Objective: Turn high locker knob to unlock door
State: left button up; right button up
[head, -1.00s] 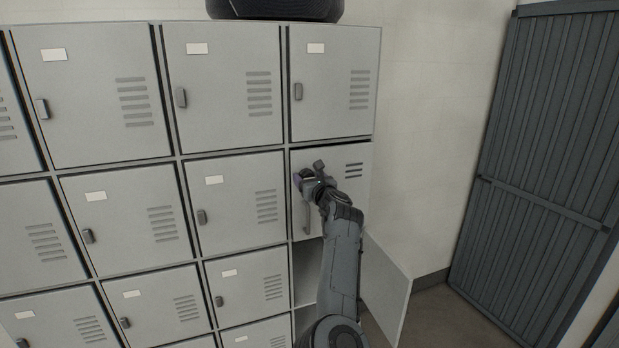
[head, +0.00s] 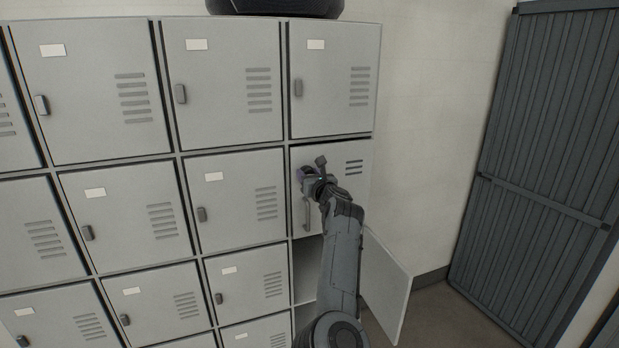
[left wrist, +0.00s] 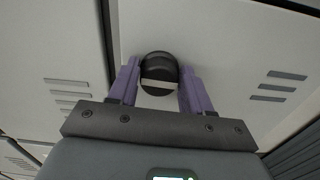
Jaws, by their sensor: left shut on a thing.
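The high locker door (head: 353,190) is a grey door in the second row of the right-hand column and looks shut. A round black knob (left wrist: 158,66) with a pale band sits on it in the left wrist view. My left gripper (head: 304,175) is at the upper left part of this door. In the left wrist view its two purple fingers (left wrist: 158,76) stand on either side of the knob, shut on it. In the head view the gripper hides the knob. A grey bar handle (head: 307,215) hangs on the door just below the gripper. My right gripper is in neither view.
Below, a locker door (head: 388,285) stands wide open to the right, beside my arm, showing an empty compartment (head: 307,270). Other shut lockers (head: 237,205) fill the left. A dark round object (head: 275,8) sits on top. A wall and dark ribbed door (head: 545,130) are at right.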

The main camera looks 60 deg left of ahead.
pick_arm(q)
jog(key=m+b, duration=0.2)
jog(key=m, duration=0.1)
jog(key=shift+f, duration=0.15)
jog(key=m, duration=1.4)
jog(key=shift+w+f, duration=0.1)
jog(key=shift+w, duration=0.15)
dwell(0.3)
jog(key=o, duration=1)
jog(key=shift+d, duration=0.1)
